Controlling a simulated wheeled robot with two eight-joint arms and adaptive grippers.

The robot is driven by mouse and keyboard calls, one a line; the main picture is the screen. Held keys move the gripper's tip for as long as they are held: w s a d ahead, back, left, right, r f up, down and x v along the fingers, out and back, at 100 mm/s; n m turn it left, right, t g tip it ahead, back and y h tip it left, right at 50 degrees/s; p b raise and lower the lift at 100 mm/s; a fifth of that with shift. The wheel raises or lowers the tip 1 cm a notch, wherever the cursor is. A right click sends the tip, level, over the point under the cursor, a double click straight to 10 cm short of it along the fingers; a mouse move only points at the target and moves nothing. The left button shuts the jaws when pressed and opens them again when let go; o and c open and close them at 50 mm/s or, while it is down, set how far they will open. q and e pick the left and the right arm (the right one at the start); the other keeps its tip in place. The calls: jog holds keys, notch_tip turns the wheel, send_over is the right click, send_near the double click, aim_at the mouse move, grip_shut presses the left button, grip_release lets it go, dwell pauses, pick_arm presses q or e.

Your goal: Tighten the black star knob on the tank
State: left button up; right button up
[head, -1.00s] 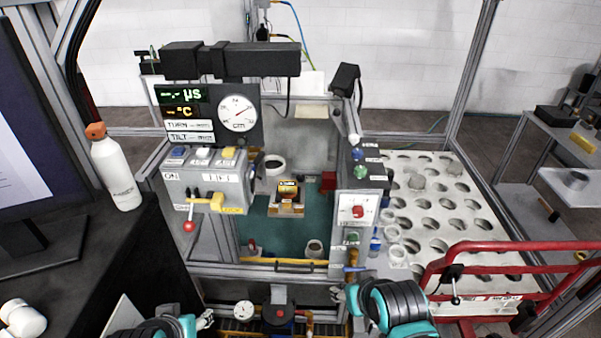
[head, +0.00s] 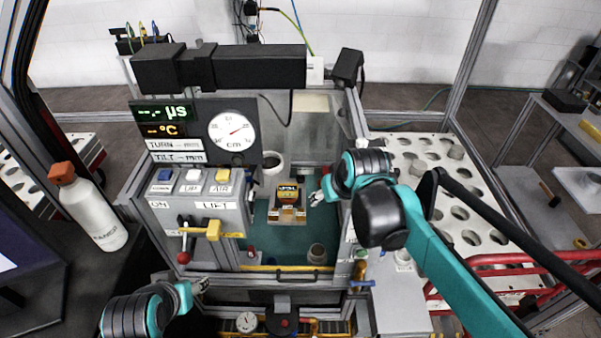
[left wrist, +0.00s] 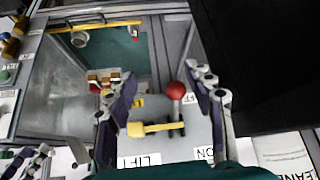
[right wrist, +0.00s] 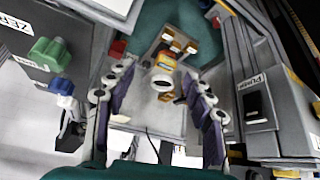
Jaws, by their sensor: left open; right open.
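A dark round part with a red centre (head: 285,322) sits at the bottom edge of the head view, beside a small round gauge (head: 246,322). I cannot tell whether it is the black star knob, and I make out no tank clearly. My right gripper (head: 320,196) is open inside the gantry's bay, near the right post. In the right wrist view its open fingers (right wrist: 158,75) have a small yellow and orange device (right wrist: 163,82) in line between them. My left gripper (head: 201,286) is open and empty, low in front of the bay. In the left wrist view its fingers (left wrist: 165,78) frame a red-ball lever (left wrist: 176,92).
A switch panel (head: 194,204) with a yellow handle stands left of the bay. A white bottle (head: 95,212) stands at far left. A perforated white table (head: 420,150) and red rails (head: 490,258) are at right. A green knob (right wrist: 50,53) shows in the right wrist view.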

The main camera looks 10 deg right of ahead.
jog(key=w, duration=0.8)
jog(key=n+g+y, duration=0.1)
jog(key=n+g, duration=0.1)
send_near(301, 177)
jog(key=shift+n, duration=0.5)
jog(key=b+x, duration=0.2)
jog(key=x, duration=0.6)
jog(key=shift+f, duration=0.4)
jog(key=c, duration=1.2)
